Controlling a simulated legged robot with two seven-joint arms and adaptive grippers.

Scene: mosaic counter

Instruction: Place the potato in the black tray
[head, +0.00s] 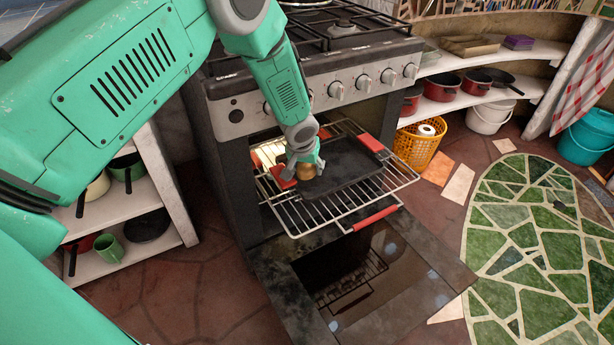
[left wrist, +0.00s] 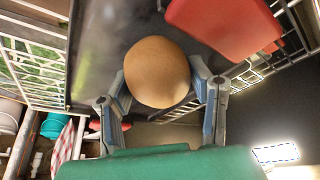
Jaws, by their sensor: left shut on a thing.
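The potato (left wrist: 157,72) is brown and rounded. My left gripper (left wrist: 165,85) is shut on it, with a finger on each side in the left wrist view. In the head view my left gripper (head: 305,165) and the potato (head: 306,172) are at the left part of the black tray (head: 350,165). The tray lies on the pulled-out oven rack. The black tray (left wrist: 105,50) shows behind the potato in the left wrist view. I cannot tell whether the potato touches the tray. My right gripper is not in view.
The wire rack (head: 325,222) sticks out of the oven, with red grips (head: 375,216) around the tray. The oven door (head: 375,275) hangs open below. A yellow basket (head: 420,145) stands to the right. Shelves with pots (head: 115,235) stand at the left.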

